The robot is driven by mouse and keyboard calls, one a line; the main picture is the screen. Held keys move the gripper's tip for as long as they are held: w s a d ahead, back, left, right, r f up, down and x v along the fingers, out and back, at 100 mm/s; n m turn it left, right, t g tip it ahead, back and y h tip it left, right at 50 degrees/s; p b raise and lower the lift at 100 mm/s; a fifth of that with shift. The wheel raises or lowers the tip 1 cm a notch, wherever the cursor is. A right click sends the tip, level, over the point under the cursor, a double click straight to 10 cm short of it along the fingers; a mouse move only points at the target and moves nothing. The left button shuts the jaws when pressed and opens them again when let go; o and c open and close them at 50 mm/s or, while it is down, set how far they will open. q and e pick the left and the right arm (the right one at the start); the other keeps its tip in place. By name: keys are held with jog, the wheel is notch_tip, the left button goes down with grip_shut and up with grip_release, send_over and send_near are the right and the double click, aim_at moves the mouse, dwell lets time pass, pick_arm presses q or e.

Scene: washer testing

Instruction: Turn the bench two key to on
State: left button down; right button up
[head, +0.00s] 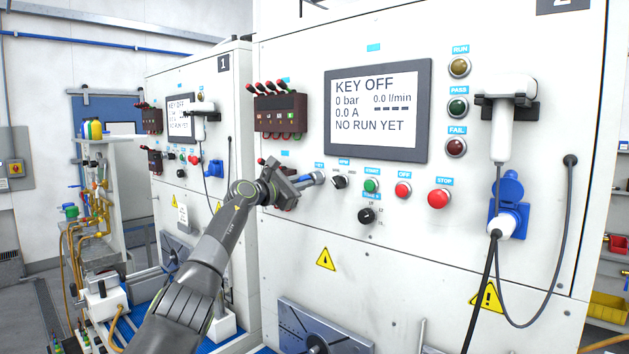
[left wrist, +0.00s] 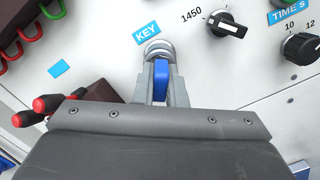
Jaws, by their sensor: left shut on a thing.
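The bench two panel (head: 300,185) fills the middle and right of the head view. Its screen (head: 377,110) reads KEY OFF, 0 bar, 0.0 l/min, 0.0 A and NO RUN YET. In the left wrist view a blue key (left wrist: 161,82) sits in a round metal lock (left wrist: 158,48) beside the KEY label (left wrist: 146,32). My left gripper (left wrist: 161,88) is shut on the blue key, one finger on each side. In the head view my left gripper (head: 312,180) reaches the panel at the key. The key's exact angle is hard to tell. My right gripper is not in view.
Right of the key are a black selector knob (left wrist: 226,24), a green start button (head: 371,186) and red off (head: 404,190) and stop (head: 438,199) buttons. Left of it are red-handled levers (head: 281,110). A scanner-like white handset (head: 501,130) hangs at right. Bench one (head: 185,140) stands left.

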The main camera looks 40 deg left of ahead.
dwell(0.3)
pick_arm(q)
jog(key=shift+m, duration=2.1)
jog(key=shift+r, duration=0.1)
jog(key=m, duration=0.2)
jog(key=shift+a+m+h+p, duration=0.1)
jog(key=shift+m+h+p, duration=0.2)
jog(key=shift+p, duration=0.1)
jog(key=shift+m+g, duration=0.3)
jog(key=shift+m, duration=0.2)
